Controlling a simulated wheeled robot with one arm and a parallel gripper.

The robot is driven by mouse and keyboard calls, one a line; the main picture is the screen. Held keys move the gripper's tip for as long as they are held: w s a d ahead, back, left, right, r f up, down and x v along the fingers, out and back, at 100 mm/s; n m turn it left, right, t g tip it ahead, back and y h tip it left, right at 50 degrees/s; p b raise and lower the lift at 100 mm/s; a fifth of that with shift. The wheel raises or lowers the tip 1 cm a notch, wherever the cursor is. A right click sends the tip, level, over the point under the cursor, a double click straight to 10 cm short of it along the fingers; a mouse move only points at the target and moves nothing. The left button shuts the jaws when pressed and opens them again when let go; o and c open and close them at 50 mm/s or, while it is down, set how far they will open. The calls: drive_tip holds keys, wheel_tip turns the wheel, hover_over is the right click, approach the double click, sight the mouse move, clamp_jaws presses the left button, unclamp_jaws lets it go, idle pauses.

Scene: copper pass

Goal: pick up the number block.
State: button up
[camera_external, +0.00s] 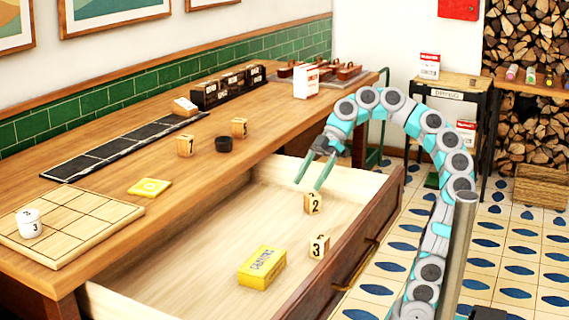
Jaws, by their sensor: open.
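Several wooden number blocks are in view. A block marked 2 (314,204) lies in the open drawer (210,252), towards its right side. A block marked 3 (319,247) is nearer the camera by the drawer's front wall. On the counter stand a block marked 7 (187,146) and another marked 3 (239,128). My gripper (311,184) is open and empty, fingers pointing down, close above the 2 block in the picture. I cannot tell its exact height over the block. Which block is meant is not shown.
A yellow box (261,267) lies in the drawer. Much of the drawer floor is clear.

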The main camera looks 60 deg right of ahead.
drive_tip(key=w+d+r+m+t+h+p, duration=0.2)
drive_tip(key=w+d+r+m, duration=0.15)
drive_tip(key=w, duration=0.35)
drive_tip(key=w+d+r+m+t+h+p, duration=0.1)
drive_tip(key=w+d+r+m+h, duration=0.1)
drive_tip(key=w+r+m, duration=0.3)
drive_tip(key=m+t+h, duration=0.3)
drive_tip(key=t+h, duration=0.1)
approach(237, 127)
drive_tip(key=w+f, duration=0.1)
drive_tip(key=w+d+f, duration=0.1)
drive_tip(key=w, duration=0.1)
drive_tip(key=shift+f, duration=0.1)
drive_tip(key=shift+w+m, duration=0.2)
drive_tip(key=shift+m, duration=0.05)
drive_tip(key=x, duration=0.7)
drive_tip(key=shift+d+f+p, duration=0.2)
drive_tip(key=shift+d+p, duration=0.1)
drive_tip(key=shift+p, duration=0.05)
clamp_jaws()
